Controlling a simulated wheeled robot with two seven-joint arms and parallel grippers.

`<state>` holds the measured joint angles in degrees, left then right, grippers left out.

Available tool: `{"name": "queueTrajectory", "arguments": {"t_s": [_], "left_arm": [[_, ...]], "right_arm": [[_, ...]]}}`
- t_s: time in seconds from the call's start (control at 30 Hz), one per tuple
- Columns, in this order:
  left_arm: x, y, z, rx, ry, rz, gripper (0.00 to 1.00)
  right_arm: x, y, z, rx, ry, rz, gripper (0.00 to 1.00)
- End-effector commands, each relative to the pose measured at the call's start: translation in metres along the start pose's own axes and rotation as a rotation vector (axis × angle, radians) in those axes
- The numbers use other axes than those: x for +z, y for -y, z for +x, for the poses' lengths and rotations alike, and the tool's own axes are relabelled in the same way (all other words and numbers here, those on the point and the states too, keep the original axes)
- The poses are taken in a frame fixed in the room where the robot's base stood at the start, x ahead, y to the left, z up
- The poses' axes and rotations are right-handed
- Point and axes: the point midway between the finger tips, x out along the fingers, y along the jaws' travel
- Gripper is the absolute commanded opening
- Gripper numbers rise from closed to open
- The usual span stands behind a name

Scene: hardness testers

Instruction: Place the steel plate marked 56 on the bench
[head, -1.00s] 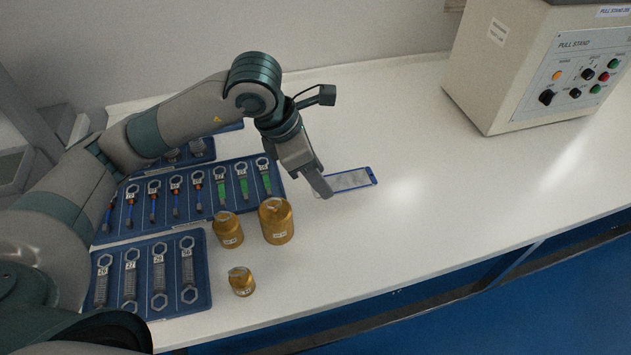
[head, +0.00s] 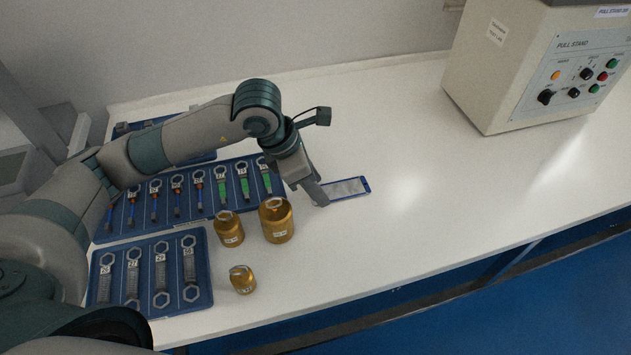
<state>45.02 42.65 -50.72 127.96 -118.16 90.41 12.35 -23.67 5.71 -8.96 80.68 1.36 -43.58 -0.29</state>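A flat, pale grey plate with a blue edge (head: 347,188) is at the tips of my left gripper (head: 318,198) in the head view. Its marking is too small to read, so I cannot tell if it reads 56. My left gripper is tilted down and appears shut on the plate's left end; the fingers hide that end. The plate lies roughly level at or just above the white bench (head: 420,220); I cannot tell if it touches. My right gripper is not in view.
Brass cylinders (head: 277,222) stand front-left of the plate. Blue trays of springs (head: 207,300) and ringed tools (head: 140,222) lie at left; another tray (head: 205,157) is behind my arm. The pull stand (head: 500,75) is at back right. The bench's middle and right are clear.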

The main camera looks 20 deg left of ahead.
Motion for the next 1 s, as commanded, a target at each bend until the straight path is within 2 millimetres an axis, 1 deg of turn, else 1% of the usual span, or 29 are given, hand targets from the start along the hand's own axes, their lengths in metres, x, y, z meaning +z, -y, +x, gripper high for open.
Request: {"name": "queueTrajectory", "arguments": {"t_s": [0.2,0.37,0.4,0.43,0.47,0.57,0.8,0.9,1.0], "left_arm": [[0.000,0.000,0.000,0.001,0.001,0.000,0.12],[0.000,0.000,0.001,0.001,0.001,0.000,0.12],[0.000,0.000,0.001,0.000,0.000,0.000,0.48],[0.000,0.000,0.001,0.000,0.000,0.000,0.55],[0.000,0.000,0.001,0.000,0.000,0.000,0.59],[0.000,0.000,0.001,0.000,0.000,0.000,0.59],[0.000,0.000,0.000,0.000,0.000,0.000,0.59],[0.000,0.000,-0.001,0.000,0.000,0.000,0.59],[0.001,-0.001,-0.007,0.002,0.001,0.000,0.59]], "right_arm": [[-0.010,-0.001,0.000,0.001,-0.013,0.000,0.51],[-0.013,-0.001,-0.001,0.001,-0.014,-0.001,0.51],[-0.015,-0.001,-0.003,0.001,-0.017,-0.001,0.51],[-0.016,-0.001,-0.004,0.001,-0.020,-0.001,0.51],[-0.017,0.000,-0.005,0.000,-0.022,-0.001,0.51],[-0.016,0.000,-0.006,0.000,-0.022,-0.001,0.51],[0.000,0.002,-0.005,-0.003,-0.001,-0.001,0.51],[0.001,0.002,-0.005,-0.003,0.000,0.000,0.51],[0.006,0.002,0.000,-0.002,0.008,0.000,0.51]]}}
